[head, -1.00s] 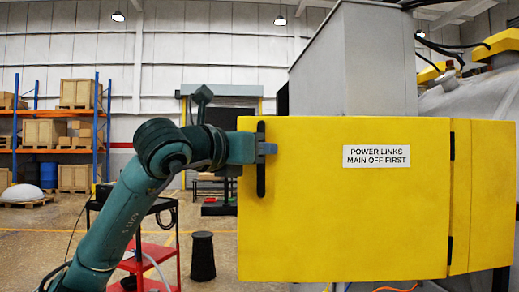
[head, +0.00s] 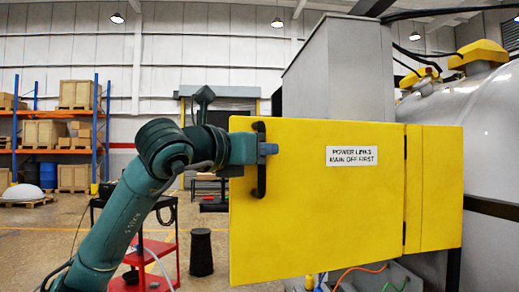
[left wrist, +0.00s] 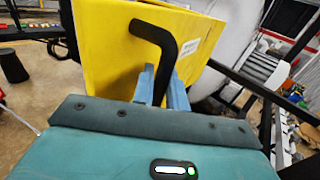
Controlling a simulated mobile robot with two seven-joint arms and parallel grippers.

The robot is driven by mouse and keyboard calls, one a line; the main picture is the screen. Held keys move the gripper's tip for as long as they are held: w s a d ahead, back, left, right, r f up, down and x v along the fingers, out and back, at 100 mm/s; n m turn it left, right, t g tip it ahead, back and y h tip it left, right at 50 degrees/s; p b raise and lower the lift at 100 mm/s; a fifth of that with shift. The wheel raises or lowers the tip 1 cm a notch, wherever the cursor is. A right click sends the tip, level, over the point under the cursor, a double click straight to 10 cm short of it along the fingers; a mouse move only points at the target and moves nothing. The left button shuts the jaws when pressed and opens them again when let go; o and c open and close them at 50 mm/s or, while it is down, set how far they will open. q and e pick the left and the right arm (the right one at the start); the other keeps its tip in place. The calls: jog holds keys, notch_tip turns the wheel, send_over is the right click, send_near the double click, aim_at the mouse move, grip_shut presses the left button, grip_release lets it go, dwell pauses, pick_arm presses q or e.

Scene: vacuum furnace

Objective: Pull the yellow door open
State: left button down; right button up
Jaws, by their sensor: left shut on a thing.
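The yellow door (head: 310,215) bears a white label reading "POWER LINKS MAIN OFF FIRST" (head: 352,156). Its hinges are on its right side, against a narrower yellow panel (head: 436,190). A black bar handle (head: 260,175) stands upright near the door's left edge. My left gripper (head: 268,149) is shut on the handle. In the left wrist view the blue fingers (left wrist: 163,86) sit on both sides of the black handle (left wrist: 160,45), with the yellow door (left wrist: 105,50) behind it. My right gripper is not in view.
A tall grey cabinet (head: 340,75) and a large grey vessel (head: 480,120) stand behind the door. A red cart (head: 150,260) and a black bin (head: 200,252) stand on the floor at left. Orange and green cables (head: 360,270) hang below the door.

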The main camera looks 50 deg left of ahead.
pick_arm(q)
jog(key=shift+s+d, duration=0.1)
jog(key=shift+d, duration=0.2)
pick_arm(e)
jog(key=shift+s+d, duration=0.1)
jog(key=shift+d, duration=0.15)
pick_arm(q)
jog(key=c, duration=1.5)
grip_release()
jog(key=s+d+b, duration=0.1)
jog(key=s+b, duration=0.2)
jog(key=s, duration=1)
jog(key=shift+d, duration=0.35)
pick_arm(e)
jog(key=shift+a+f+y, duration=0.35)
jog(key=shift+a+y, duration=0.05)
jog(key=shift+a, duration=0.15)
